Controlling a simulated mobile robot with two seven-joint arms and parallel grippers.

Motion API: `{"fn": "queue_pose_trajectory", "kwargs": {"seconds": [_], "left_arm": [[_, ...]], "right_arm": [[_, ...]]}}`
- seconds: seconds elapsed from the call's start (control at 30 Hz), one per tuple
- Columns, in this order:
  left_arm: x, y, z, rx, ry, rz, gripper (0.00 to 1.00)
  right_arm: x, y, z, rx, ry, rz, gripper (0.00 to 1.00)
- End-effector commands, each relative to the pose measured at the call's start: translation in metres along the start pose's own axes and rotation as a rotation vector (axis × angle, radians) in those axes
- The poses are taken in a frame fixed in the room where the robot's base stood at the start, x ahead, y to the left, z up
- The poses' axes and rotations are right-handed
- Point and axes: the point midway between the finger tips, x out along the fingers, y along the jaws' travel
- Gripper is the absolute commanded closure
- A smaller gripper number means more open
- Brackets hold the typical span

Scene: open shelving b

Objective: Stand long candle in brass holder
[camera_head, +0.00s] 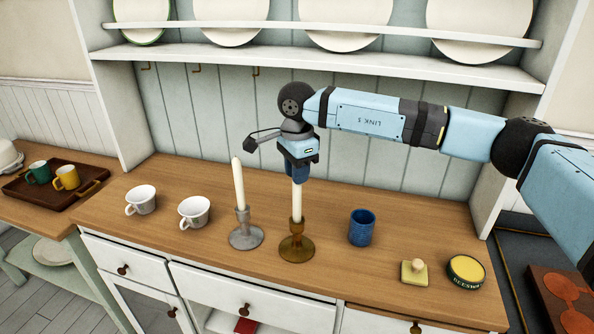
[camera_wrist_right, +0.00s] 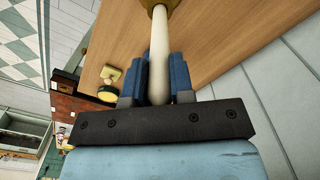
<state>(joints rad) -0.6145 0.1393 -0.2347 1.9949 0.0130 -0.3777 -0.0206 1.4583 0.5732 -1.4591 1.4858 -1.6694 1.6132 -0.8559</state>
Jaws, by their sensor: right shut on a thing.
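The brass holder (camera_head: 297,247) stands on the wooden counter, right of a silver-grey holder (camera_head: 246,236) that bears another, pale candle (camera_head: 239,186). The long cream candle (camera_head: 297,206) is upright above the brass holder, its lower end at the holder's cup. I cannot tell how deep it sits. My right gripper (camera_head: 299,175) comes from above and is shut on the candle's upper part. In the right wrist view the candle (camera_wrist_right: 159,55) runs between the blue fingers (camera_wrist_right: 158,88) to the brass holder (camera_wrist_right: 162,4). My left gripper is not in view.
Two white cups (camera_head: 141,200) stand at left and a blue cup (camera_head: 361,228) just right of the brass holder. A small block with a knob (camera_head: 414,272) and a yellow tin (camera_head: 466,271) lie at right. A plate shelf (camera_head: 330,62) overhangs behind.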

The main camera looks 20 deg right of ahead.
Motion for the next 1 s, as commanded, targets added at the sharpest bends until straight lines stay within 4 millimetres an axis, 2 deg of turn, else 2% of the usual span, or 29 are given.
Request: {"fn": "queue_pose_trajectory", "kwargs": {"seconds": [1.0], "left_arm": [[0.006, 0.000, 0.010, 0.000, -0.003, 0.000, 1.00]], "right_arm": [[0.014, 0.000, 0.000, 0.000, 0.000, 0.000, 1.00]]}}
